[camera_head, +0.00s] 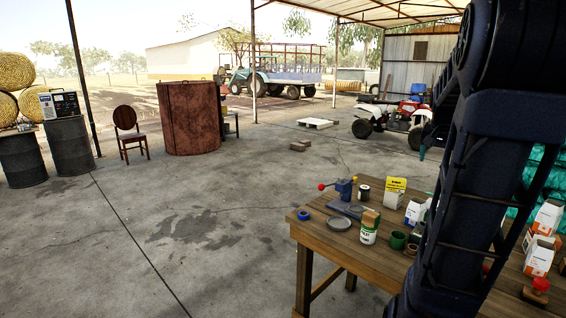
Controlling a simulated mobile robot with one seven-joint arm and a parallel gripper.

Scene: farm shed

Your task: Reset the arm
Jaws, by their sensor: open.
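My dark arm (480,160) rises through the right side of the view, bent at a large joint near the top edge. It stands in front of the wooden workbench (322,231) and hides part of it. I cannot make out my gripper or its fingers in this view. No held object shows.
The bench bears a blue press with a red knob (343,190), a paint can (369,232), a yellow box (395,190), a green cup (398,240) and several white cartons (539,256). A chair (130,130), barrels (68,145) and a quad bike (395,117) stand farther back.

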